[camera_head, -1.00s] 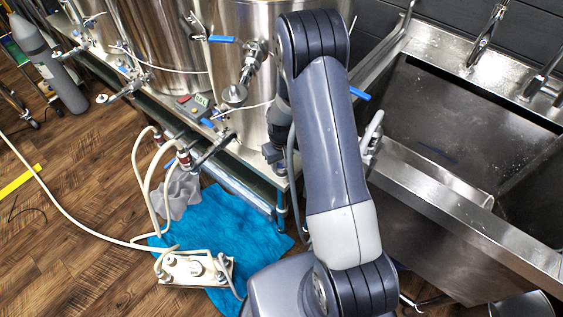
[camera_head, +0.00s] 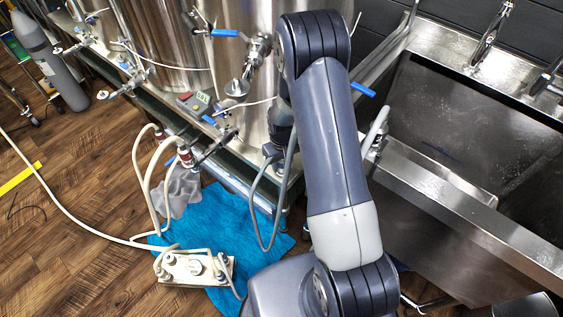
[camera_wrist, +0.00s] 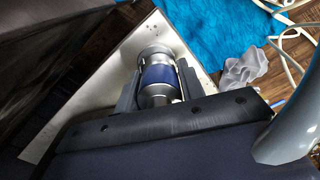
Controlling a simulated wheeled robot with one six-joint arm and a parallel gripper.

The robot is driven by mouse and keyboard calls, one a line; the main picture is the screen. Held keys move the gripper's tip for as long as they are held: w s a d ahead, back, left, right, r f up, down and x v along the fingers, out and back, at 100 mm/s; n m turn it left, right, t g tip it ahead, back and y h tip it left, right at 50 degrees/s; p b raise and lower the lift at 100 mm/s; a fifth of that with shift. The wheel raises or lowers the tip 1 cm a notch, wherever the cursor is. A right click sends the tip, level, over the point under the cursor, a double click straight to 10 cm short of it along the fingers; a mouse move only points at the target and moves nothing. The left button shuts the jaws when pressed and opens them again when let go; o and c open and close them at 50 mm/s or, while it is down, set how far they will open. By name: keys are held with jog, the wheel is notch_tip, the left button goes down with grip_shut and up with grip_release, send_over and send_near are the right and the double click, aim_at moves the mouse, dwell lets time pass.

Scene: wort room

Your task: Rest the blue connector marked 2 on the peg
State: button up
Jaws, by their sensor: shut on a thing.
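In the wrist view my gripper (camera_wrist: 160,86) is shut on a silver, cylindrical connector with a blue band (camera_wrist: 158,76). One finger lies along each side of the connector. No number can be read on it. A pale, flat metal surface (camera_wrist: 100,80) lies behind and below the connector, its corner near the top of the picture. I cannot tell whether the connector touches it. In the head view my arm hides much of the area by the vessel, and the held connector cannot be made out. I cannot pick out the peg in either view.
A blue towel (camera_head: 215,225), a grey cloth (camera_head: 183,190), pale hoses (camera_head: 150,200) and a plate-like fitting block (camera_head: 195,267) lie on the floor. Steel vessels (camera_head: 255,40) with blue-handled valves stand behind. A steel sink (camera_head: 450,130) is at right. Open wood floor is at left.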

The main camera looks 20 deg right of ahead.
jog(key=o, duration=1.3)
jog(key=shift+s+d+f, duration=0.2)
jog(key=shift+s+f, duration=0.2)
jog(key=shift+f, duration=0.1)
jog(key=shift+r, duration=0.15)
jog(key=r+p, duration=0.1)
jog(key=r, duration=0.1)
jog(key=r+p, duration=0.2)
jog(key=r, duration=0.1)
jog(key=r+p, duration=0.1)
jog(key=r, duration=0.1)
jog(key=shift+w+r+p, duration=0.3)
jog(key=shift+r+p, duration=0.05)
jog(key=shift+p, duration=0.05)
jog(key=shift+a+r, duration=0.15)
jog(key=shift+r, duration=0.3)
jog(key=shift+w, duration=0.1)
jog(key=shift+f, duration=0.15)
notch_tip(320, 180, down, 7)
jog(key=b, duration=0.4)
jog(key=shift+s, duration=0.2)
jog(key=shift+s, duration=0.1)
